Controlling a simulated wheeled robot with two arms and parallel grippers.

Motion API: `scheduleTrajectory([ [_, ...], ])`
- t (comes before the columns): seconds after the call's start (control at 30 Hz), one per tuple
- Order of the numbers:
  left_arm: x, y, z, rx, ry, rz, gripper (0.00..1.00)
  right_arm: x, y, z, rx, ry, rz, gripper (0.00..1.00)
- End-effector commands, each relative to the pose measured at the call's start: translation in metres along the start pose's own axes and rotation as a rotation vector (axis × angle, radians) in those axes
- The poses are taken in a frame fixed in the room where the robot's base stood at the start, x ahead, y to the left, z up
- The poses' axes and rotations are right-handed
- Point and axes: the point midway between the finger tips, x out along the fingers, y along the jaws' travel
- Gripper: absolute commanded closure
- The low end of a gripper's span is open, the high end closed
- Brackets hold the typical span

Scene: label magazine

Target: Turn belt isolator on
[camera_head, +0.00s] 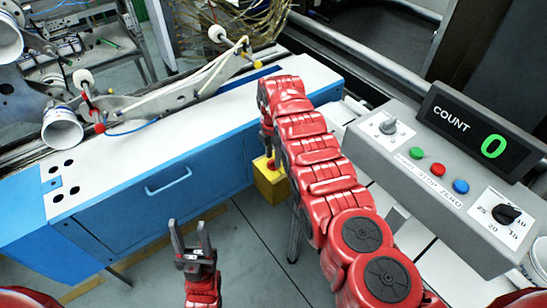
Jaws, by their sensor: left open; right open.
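A yellow box (271,187) with a red part on its top, which looks like the belt isolator, sits at the right end of the blue cabinet. My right arm reaches over from the lower right. My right gripper (267,146) points down just above the red part. The arm partly hides the gripper and box, so I cannot tell whether they touch or how the isolator is set. My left gripper (189,226) is open and empty, in front of the blue cabinet and well left of the yellow box.
The blue cabinet (150,205) has a white top and a handle. A grey control box (440,190) at the right has a dial, green, red and blue buttons, a black selector and a display (474,132) reading COUNT 0. Floor shows around my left gripper.

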Motion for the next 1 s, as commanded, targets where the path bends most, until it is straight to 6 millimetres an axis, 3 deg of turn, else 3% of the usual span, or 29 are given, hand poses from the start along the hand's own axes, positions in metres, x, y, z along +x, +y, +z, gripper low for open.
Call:
scheduleTrajectory([
  [0.4, -0.0032, 0.0001, 0.0006, 0.0, 0.0, 0.0, 0.5, 0.0067, -0.0002, 0.0004, 0.001, 0.0, 0.0, 0.55],
  [0.67, -0.0032, 0.0001, 0.0005, 0.0, 0.0, 0.0, 0.5, 0.0065, -0.0001, 0.0004, 0.001, -0.001, 0.001, 1.0],
  [1.0, -0.0031, 0.0002, 0.0005, 0.0, 0.0, 0.0, 0.5, 0.0064, 0.0, 0.0004, 0.004, -0.001, 0.001, 1.0],
])
